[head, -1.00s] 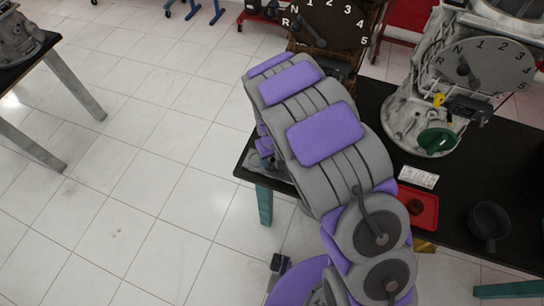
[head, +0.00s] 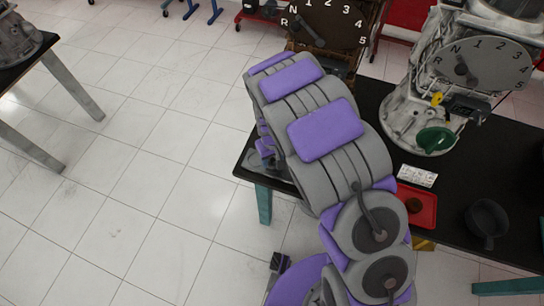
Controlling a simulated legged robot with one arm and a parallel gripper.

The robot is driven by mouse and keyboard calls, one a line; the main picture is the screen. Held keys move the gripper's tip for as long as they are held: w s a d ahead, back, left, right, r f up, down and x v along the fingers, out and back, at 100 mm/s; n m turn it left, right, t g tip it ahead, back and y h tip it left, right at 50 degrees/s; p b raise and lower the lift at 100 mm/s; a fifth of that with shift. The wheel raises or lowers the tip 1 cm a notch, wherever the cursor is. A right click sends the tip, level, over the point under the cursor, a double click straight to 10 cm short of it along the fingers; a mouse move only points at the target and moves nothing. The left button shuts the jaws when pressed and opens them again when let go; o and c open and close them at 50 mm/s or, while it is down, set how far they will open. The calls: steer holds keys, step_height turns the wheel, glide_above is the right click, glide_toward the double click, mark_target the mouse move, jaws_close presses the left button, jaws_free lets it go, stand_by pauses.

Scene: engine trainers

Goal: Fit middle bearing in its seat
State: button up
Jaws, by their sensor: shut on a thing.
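My grey and purple arm fills the middle of the head view and hides part of the bench behind it. My gripper is not clearly in view; small grey and purple parts of mine show at the bench's left edge, behind the arm. I cannot make out the middle bearing or its seat. A pale grey gearbox trainer (head: 407,118) with a gear dial (head: 485,66) stands on the black bench (head: 470,170). A brown trainer with a similar dial (head: 327,22) stands behind my arm.
A red tray (head: 429,213) with a dark round piece (head: 413,205), a white label card (head: 417,175) and a dark cup-shaped part (head: 487,220) are on the bench. A green part (head: 435,140) is at the pale trainer's foot.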

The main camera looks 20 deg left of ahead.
steer(key=shift+f, duration=0.85)
stand_by(0.7)
steer(key=o, duration=1)
steer(key=shift+c, duration=0.2)
steer(key=shift+o, duration=1.4)
steer(key=shift+d, duration=0.1)
steer(key=shift+s, duration=0.1)
steer(key=shift+r, duration=0.1)
step_height(320, 180, up, 17)
steer(key=p, duration=0.3)
steer(key=shift+a, duration=0.2)
steer(key=shift+d+r, duration=0.1)
steer(key=shift+r, duration=0.05)
